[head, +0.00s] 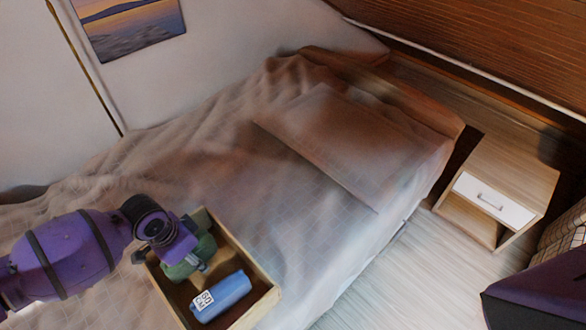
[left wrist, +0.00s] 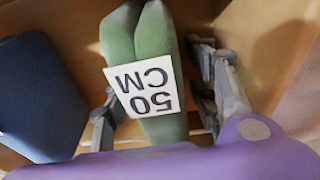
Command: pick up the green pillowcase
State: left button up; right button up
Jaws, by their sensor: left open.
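The green pillowcase (head: 183,268) is a rolled or folded bundle in a wooden box (head: 243,256) on the bed. In the left wrist view the green pillowcase (left wrist: 143,40) carries a white label reading "50 CM", upside down. My left gripper (head: 193,262) reaches into the box from the left, right over the pillowcase, and hides part of it in the head view. In the left wrist view its open fingers (left wrist: 158,95) stand on either side of the pillowcase; whether they touch it I cannot tell. My right gripper is not in view.
A blue bundle (head: 231,291) with a white label lies beside the green one in the box. The bed (head: 190,160) has a brownish cover and a pillow (head: 340,140). A nightstand (head: 513,170) with a white drawer stands at the right; the floor (head: 400,270) between is clear.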

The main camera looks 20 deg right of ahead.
pick_arm(q)
jog(key=shift+c, duration=0.4)
jog(key=c, duration=1.2)
jog(key=shift+r, duration=0.15)
